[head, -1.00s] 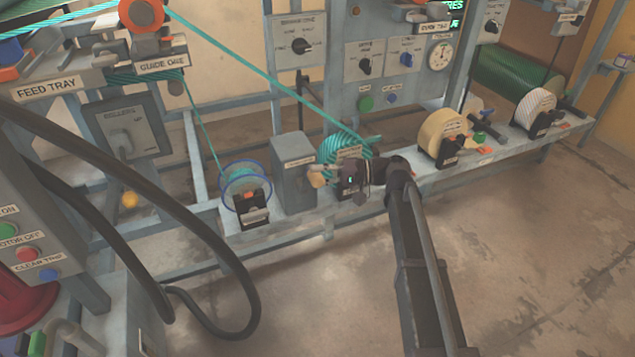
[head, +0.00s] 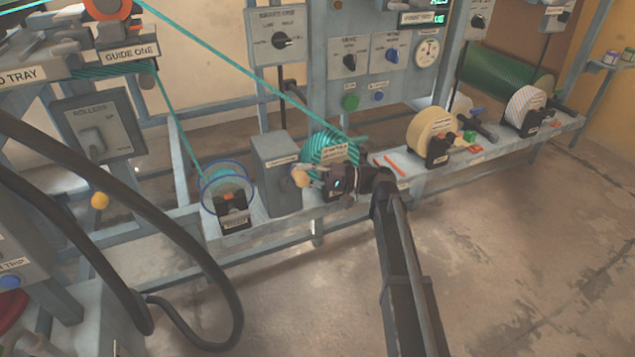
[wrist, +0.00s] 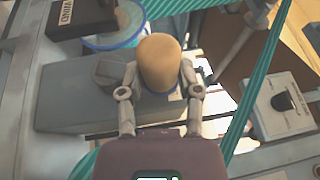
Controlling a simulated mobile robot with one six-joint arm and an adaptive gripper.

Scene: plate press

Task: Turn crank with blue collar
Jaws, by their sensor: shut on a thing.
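A tan, rounded crank knob (wrist: 160,62) stands between the two fingers of my gripper (wrist: 158,76) in the wrist view, with a finger against each side. In the head view the same knob (head: 300,176) is at the tip of my gripper (head: 311,178), in front of a teal-wound spool (head: 330,147) and beside a grey box (head: 275,168). My gripper is shut on the knob.
A spool with blue rims (head: 226,187) stands left of the grey box. Taut teal cord (head: 235,72) runs down to the spools. A cream spool (head: 431,132) and a white spool (head: 525,105) stand right on the bench. Black hoses (head: 190,240) loop at the left.

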